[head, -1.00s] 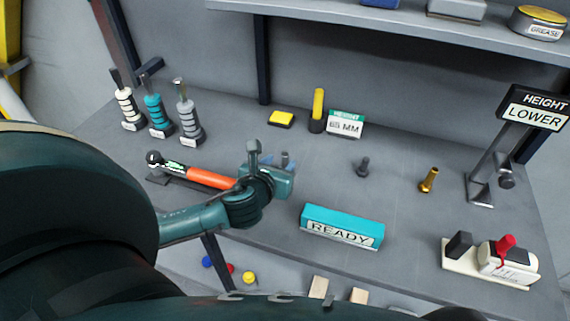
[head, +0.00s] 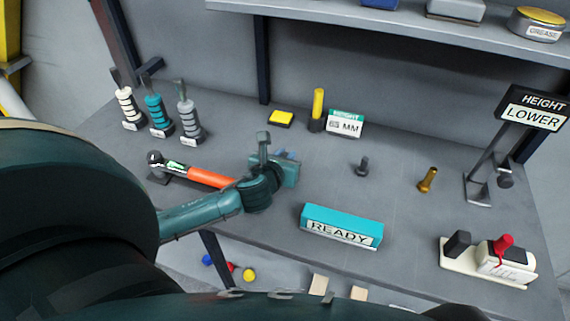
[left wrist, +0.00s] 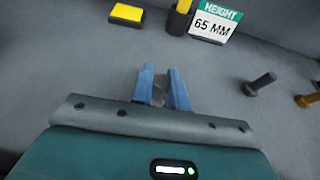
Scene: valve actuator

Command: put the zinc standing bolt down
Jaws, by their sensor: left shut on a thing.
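My left gripper (head: 286,155) is over the left middle of the grey bench, in front of the yellow block. In the left wrist view its two blue fingers (left wrist: 161,88) are shut on a small grey thing, which I take for the zinc bolt (left wrist: 160,98). Most of it is hidden by the fingers and the gripper body, so I cannot tell whether it touches the bench. A dark bolt (head: 363,166) and a brass bolt (head: 428,179) stand apart on the bench to the right. My right gripper is not in view.
A teal READY block (head: 341,226) lies at the front. An orange-handled tool (head: 210,178) lies left of the gripper. A yellow block (head: 281,118), a yellow-topped post (head: 317,110) and a 65 MM sign (head: 345,123) stand behind. A HEIGHT LOWER sign (head: 534,107) stands right.

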